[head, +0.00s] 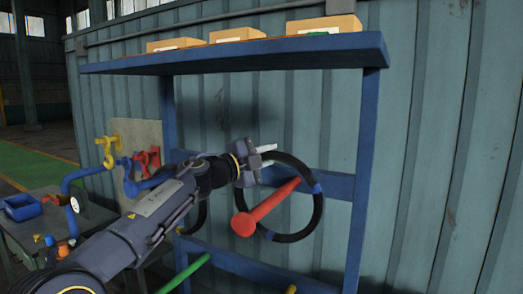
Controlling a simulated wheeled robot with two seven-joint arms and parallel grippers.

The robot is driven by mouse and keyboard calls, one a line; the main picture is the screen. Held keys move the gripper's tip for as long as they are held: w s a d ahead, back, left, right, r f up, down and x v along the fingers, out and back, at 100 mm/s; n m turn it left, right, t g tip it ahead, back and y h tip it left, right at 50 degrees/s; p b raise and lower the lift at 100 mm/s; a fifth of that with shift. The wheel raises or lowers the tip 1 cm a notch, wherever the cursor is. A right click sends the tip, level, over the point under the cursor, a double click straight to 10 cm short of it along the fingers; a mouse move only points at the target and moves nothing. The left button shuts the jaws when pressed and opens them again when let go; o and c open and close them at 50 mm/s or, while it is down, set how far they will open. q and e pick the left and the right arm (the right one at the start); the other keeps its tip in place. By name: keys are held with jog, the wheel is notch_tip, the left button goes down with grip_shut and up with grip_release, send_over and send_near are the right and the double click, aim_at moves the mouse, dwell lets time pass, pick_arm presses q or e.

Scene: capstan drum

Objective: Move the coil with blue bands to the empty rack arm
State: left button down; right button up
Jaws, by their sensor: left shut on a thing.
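The black coil with blue bands (320,211) hangs upright in front of the blue rack. My left gripper (265,157) is shut on its upper left part. A red rack arm (272,206) with a round end disc points toward me. It crosses the coil's opening in the picture, and its disc lies at the coil's lower left. I cannot tell whether the coil touches it or rests on it. Another dark coil (201,217) is mostly hidden behind my left arm. A green rack arm (186,273) shows lower down. My right gripper is not in view.
The blue rack's top shelf (230,57) holds boxes (324,26). At left, a table (95,216) bears a blue tray (22,207). Blue pipework (75,178) with a gauge and a panel with yellow and red hooks stand near my arm. A corrugated wall is behind.

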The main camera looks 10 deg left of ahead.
pick_arm(q)
jog(key=s+a+b, duration=0.2)
jog(key=s+a, duration=0.2)
jog(key=s, duration=1)
jog(key=s+a+f+b, duration=0.1)
jog(key=s+a, duration=0.4)
jog(key=s, duration=0.9)
jog(key=shift+s+a+f+b, duration=0.25)
jog(key=shift+s+b, duration=0.15)
jog(key=shift+b, duration=0.45)
